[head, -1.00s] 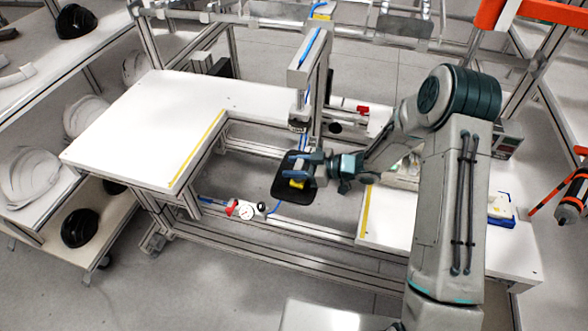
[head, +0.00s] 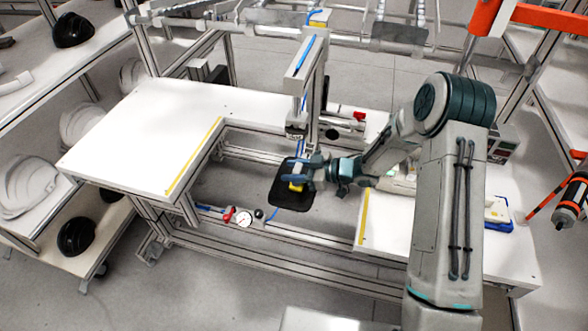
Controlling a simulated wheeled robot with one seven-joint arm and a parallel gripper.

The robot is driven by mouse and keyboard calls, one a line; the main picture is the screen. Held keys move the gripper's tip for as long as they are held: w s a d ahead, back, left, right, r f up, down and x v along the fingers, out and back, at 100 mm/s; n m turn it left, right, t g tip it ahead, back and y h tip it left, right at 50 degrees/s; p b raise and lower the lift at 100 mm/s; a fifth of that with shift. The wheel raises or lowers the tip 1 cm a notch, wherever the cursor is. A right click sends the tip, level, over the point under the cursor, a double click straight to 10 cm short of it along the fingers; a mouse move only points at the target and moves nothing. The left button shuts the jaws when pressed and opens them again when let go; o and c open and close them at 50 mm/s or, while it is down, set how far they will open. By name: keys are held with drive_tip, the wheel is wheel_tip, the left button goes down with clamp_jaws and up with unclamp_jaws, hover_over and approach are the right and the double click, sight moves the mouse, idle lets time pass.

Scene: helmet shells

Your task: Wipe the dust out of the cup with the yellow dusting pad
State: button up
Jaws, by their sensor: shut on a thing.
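My gripper (head: 298,178) is shut on the yellow dusting pad (head: 296,187), a small yellow patch below its fingers. It holds the pad over a dark, rounded-square piece (head: 290,201) beneath the press, in the gap between the white tabletops. This dark piece may be the cup; its hollow and any dust in it cannot be made out. The gripper covers its upper right part. I cannot tell whether the pad touches it.
The press column (head: 315,90) stands just behind the gripper. A pressure gauge (head: 243,218) with a red valve sits at the lower left. White tabletop (head: 140,140) on the left is bare. A blue-edged tray (head: 497,213) lies at right. Shelves with helmet shells (head: 28,185) line the left.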

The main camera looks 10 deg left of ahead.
drive_tip(key=shift+s+a, duration=0.15)
drive_tip(key=shift+s, duration=1.35)
drive_tip(key=shift+w, duration=0.1)
drive_tip(key=shift+w, duration=1.6)
drive_tip(key=shift+s+f, duration=0.1)
drive_tip(key=shift+s, duration=0.05)
drive_tip(key=shift+s, duration=1.6)
drive_tip(key=shift+w, duration=0.1)
drive_tip(key=shift+w, duration=1.65)
